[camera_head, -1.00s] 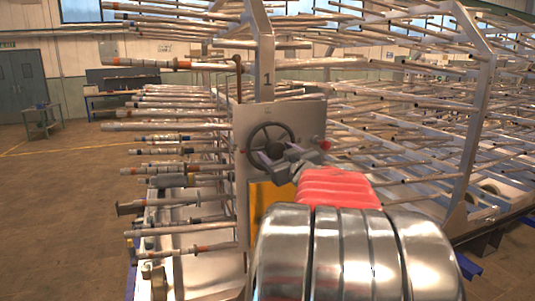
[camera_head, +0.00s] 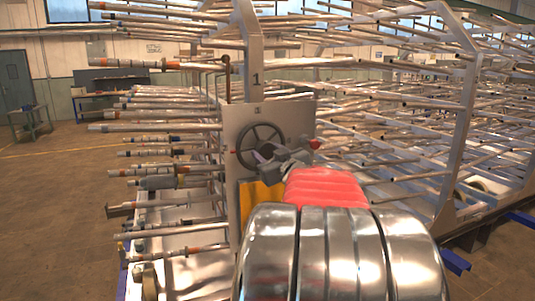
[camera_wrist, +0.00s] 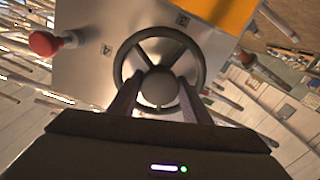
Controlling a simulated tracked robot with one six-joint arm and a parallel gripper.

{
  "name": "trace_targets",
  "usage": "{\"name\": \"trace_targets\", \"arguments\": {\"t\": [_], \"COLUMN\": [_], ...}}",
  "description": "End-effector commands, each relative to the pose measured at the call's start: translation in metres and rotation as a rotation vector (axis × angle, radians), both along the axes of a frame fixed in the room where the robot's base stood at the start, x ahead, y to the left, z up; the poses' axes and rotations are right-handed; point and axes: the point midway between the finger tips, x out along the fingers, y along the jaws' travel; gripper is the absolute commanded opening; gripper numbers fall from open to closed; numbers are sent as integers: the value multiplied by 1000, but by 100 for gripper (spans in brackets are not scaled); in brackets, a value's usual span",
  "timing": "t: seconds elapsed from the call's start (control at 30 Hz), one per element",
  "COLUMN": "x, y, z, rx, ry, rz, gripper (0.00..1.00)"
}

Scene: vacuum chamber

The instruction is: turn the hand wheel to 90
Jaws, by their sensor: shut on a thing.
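The dark hand wheel (camera_head: 239,146) is mounted on the pale upright panel (camera_head: 297,115) in the head view. My gripper (camera_head: 263,157) reaches it from the lower right. In the wrist view the round rim of the wheel (camera_wrist: 160,31) and its spokes show. The two fingers of my gripper (camera_wrist: 158,92) lie one on each side of the grey hub and are shut on the wheel. The fingers cover the lower part of the wheel, and exact contact points are hidden. I cannot read an angle on the wheel.
A red knob (camera_head: 315,143) sits right of the wheel; it also shows in the wrist view (camera_wrist: 44,43). A yellow panel (camera_head: 257,195) lies below. Racks of pipes (camera_head: 160,128) stand left and right. Open floor (camera_head: 50,215) lies at the left.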

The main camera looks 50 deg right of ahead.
Motion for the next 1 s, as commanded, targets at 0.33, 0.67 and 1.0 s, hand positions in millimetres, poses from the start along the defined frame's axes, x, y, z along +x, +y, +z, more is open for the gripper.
{"name": "trace_targets", "arguments": {"t": [0.33,0.67,1.0], "x": [1,0,-1], "y": [1,1,0], "z": [0,0,0], "rx": [52,52,51], "ry": [-30,-30,-31], "rz": [2,2,-1], "gripper": [3,51,62]}}
